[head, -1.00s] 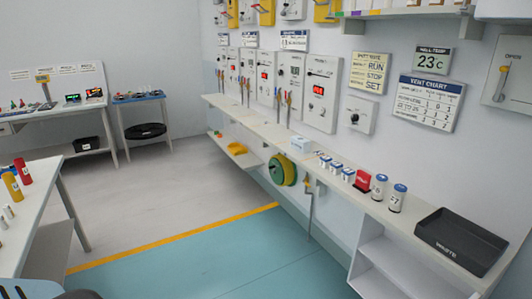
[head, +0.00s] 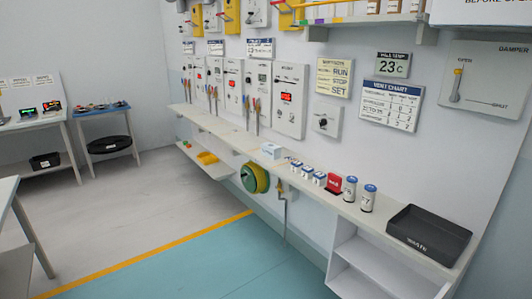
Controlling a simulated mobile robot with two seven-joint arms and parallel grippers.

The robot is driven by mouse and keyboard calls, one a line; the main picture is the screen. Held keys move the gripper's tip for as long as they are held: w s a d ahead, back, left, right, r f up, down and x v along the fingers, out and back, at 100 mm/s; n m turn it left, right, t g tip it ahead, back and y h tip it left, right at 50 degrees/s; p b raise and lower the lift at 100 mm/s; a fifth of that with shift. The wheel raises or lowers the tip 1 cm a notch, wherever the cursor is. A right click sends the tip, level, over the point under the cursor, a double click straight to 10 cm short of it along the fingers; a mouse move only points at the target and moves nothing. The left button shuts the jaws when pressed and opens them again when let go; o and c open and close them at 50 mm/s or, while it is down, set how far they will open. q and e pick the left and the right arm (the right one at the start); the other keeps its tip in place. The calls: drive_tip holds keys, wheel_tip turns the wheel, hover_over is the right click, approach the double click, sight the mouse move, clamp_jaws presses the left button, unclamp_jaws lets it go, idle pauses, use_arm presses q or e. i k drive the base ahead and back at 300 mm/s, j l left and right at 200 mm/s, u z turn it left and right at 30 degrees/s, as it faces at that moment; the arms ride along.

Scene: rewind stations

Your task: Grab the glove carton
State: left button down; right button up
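A small white carton (head: 271,151) with a pale blue side sits on the long wall shelf, near the middle of the head view. It may be the glove carton, but no label on it is readable at this size. It stands upright to the left of a row of small white jars with blue tops (head: 306,173). Nothing covers it. Neither of my grippers is in view.
The long shelf (head: 232,138) also bears a red holder (head: 333,184), two white cylinders (head: 349,189) and a black waste tray (head: 429,235). A green-yellow reel (head: 255,178) hangs below. A table edge (head: 15,228) is at left. The floor (head: 150,210) between is clear.

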sight(269, 151)
drive_tip(key=i+j+z, duration=0.1)
drive_tip(key=i+j, duration=0.2)
drive_tip(key=i+j+z, duration=0.15)
drive_tip(key=j, duration=0.3)
drive_tip(key=i+j+z, duration=0.1)
drive_tip(key=i+j, duration=0.3)
drive_tip(key=i+z, duration=0.2)
drive_tip(key=i, duration=0.2)
drive_tip(key=i+j+z, duration=0.15)
drive_tip(key=i, duration=0.2)
drive_tip(key=i+j+z, duration=0.2)
drive_tip(key=i, duration=0.15)
drive_tip(key=i+l+z, duration=0.1)
drive_tip(key=i, duration=0.4)
